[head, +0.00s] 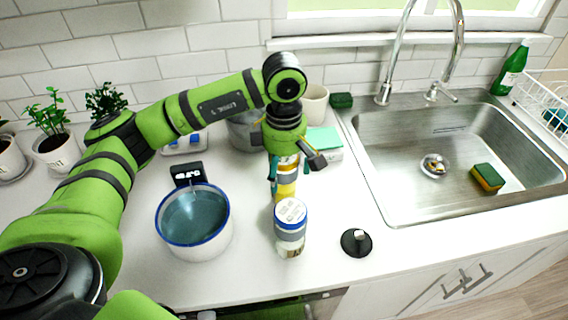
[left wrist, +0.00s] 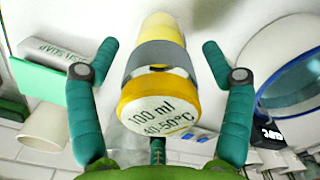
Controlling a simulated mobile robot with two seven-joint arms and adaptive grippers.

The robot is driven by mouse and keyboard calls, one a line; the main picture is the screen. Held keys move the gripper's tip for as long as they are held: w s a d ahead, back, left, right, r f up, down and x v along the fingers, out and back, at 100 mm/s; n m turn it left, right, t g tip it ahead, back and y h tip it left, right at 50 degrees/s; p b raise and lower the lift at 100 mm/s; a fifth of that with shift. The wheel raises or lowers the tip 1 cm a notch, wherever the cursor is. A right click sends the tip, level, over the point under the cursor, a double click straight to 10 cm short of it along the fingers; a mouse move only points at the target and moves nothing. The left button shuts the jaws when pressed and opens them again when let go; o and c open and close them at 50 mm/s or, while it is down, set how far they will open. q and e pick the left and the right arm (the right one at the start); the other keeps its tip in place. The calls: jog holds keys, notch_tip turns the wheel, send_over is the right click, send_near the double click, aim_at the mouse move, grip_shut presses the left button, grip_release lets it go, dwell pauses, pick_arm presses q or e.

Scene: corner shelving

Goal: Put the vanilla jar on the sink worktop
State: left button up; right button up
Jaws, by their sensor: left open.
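My left gripper (head: 286,165) points down over the worktop, open, with its teal fingers on either side of a yellow container (head: 286,188) with a grey band. In the left wrist view this container (left wrist: 157,85) stands between the open fingers (left wrist: 158,75), with gaps at both sides. Its yellow-rimmed end reads "100 ml 40-50°C". A jar with a white and blue lid (head: 290,212) stands just in front of it. I cannot read "vanilla" on either. The sink worktop (head: 390,250) is white, around a steel sink (head: 390,165). My right gripper is out of view.
A blue-rimmed pot (head: 193,240) stands left of the jar, a black-knobbed object (head: 356,242) right of it. A green-topped box (head: 325,143) and a pale cup (head: 315,105) stand behind. A sponge (head: 487,178) lies in the sink. The worktop's front strip below the sink is clear.

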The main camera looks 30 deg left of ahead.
pick_arm(q)
jog(key=shift+r, duration=0.25)
jog(key=shift+w+r, duration=0.1)
jog(key=shift+r, duration=0.15)
notch_tip(320, 180, up, 5)
jog(key=shift+r+b, duration=0.2)
jog(key=shift+b, duration=0.7)
notch_tip(320, 180, up, 6)
